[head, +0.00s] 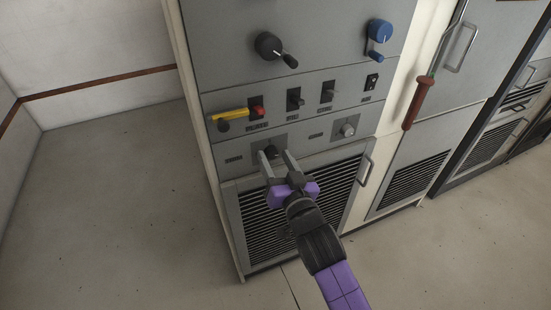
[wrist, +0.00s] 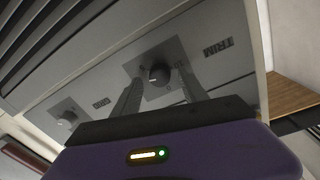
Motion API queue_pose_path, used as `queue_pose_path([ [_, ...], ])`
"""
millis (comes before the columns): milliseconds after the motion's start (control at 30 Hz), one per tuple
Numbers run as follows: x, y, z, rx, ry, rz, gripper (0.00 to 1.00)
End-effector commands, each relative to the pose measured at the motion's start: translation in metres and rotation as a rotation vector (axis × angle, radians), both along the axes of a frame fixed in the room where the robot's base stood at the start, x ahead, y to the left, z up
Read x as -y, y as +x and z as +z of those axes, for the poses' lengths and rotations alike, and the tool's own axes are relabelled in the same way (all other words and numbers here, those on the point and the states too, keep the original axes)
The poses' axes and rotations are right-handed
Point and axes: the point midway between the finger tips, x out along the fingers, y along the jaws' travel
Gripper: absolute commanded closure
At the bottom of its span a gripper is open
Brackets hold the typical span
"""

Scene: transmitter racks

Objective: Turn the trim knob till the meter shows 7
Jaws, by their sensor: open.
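The trim knob (head: 271,150) is a small dark round knob on a grey plate on the lower panel of the rack, partly hidden by my gripper in the head view. In the wrist view the knob (wrist: 159,75) has a light pointer mark, and the word TRIM is printed upside down beside it. My gripper (head: 275,156) is open. Its fingers, also in the wrist view (wrist: 160,83), appear on either side of the knob; I cannot tell whether they touch it. I cannot make out a meter in either view.
A pale knob (head: 347,129) sits right of the trim knob. Above are a yellow lever (head: 229,115), a red switch (head: 257,111), a black crank (head: 270,46) and a blue crank (head: 379,32). A red-handled lever (head: 419,102) is on the right. Floor at left is clear.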

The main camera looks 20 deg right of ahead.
Motion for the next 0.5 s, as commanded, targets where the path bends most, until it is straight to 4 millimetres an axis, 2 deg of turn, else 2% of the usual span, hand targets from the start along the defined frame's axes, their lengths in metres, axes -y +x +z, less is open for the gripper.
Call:
queue_pose_path([
  [267,-0.0001,0.0019,0.0001,0.0,0.0,0.0,0.49],
  [367,-0.0001,0.0018,0.0001,0.0,0.0,0.0,0.65],
  [500,-0.0001,0.0017,0.0001,0.0,0.0,0.0,0.92],
])
